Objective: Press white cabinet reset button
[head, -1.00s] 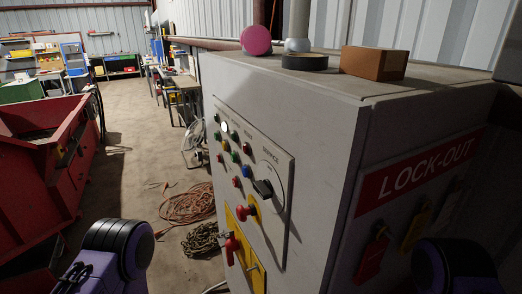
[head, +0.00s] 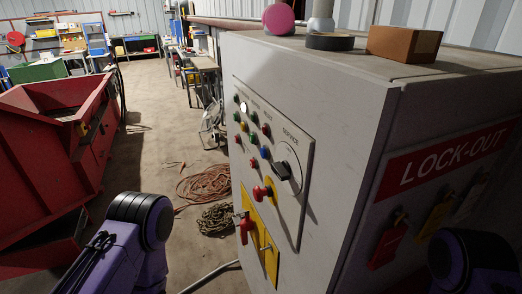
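The white reset button (head: 243,107) is a small round bright button near the top left of the control panel (head: 294,203) on the cabinet's (head: 340,110) left face. Green, red, blue and yellow buttons sit around and below it. Nothing touches the button. Neither gripper shows. Only a purple and black link of my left arm stands at the lower left, clear of the panel, and part of my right arm shows at the lower right in front of the lock-out side.
The panel also bears a black rotary knob (head: 283,170) and a red mushroom button (head: 262,191). A red handle (head: 243,228) projects below. An orange cable coil (head: 205,185) and a chain (head: 216,219) lie on the floor. A red bin (head: 40,150) stands left.

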